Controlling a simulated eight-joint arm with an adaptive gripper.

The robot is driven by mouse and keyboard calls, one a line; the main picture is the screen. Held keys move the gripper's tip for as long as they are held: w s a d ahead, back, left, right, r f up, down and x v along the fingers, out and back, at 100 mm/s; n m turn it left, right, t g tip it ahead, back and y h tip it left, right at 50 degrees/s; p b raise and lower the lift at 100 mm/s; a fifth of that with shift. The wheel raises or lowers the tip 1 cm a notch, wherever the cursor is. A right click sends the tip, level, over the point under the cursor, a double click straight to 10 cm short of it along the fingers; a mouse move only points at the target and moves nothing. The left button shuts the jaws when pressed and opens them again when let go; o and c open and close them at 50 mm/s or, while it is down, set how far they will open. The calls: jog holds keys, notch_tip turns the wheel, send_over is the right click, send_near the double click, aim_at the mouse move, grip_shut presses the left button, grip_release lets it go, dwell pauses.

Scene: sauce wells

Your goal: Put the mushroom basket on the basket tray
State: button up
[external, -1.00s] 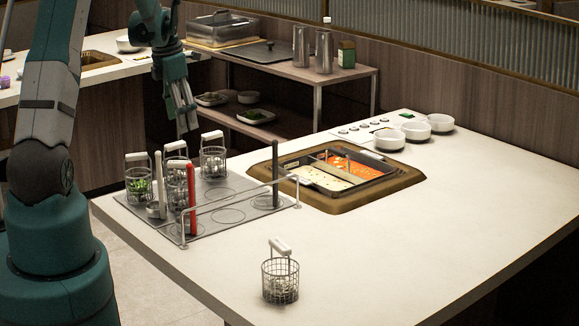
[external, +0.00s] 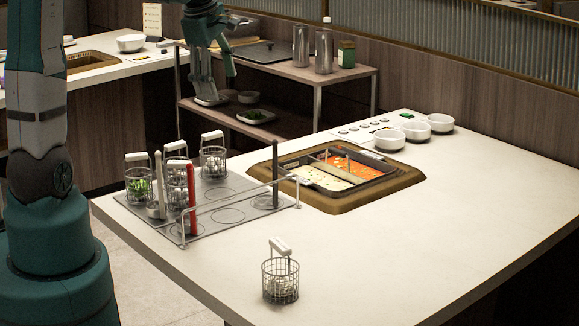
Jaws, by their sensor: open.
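A wire basket (external: 280,281) with a white handle and pale and dark pieces inside stands upright alone on the front of the white counter; its contents look like mushrooms, though they are small. The grey basket tray (external: 228,216) with round marked places lies on the counter to its upper left. Several of its places are empty. My gripper (external: 213,78) is open and empty, high above and behind the tray, far from the lone basket.
A basket of greens (external: 139,187) and several other baskets stand on the tray's left half. A red upright (external: 190,200) and a white rail (external: 238,207) rise from the tray. A sauce well (external: 345,205) lies to its right. The counter around the lone basket is clear.

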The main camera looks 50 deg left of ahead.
jog(key=s+d+r+m+t, duration=0.1)
jog(key=s+d+r+m, duration=0.2)
jog(key=s+d+m, duration=0.45)
jog(key=s+d+r+m+t, duration=0.15)
jog(key=d+r+m, duration=0.25)
jog(key=d, duration=0.7)
jog(key=s+d+f+m+t+h, duration=0.1)
jog(key=s+d+m, duration=1)
jog(key=s, duration=0.1)
jog(key=shift+s+d, duration=0.15)
jog(key=shift+s, duration=0.1)
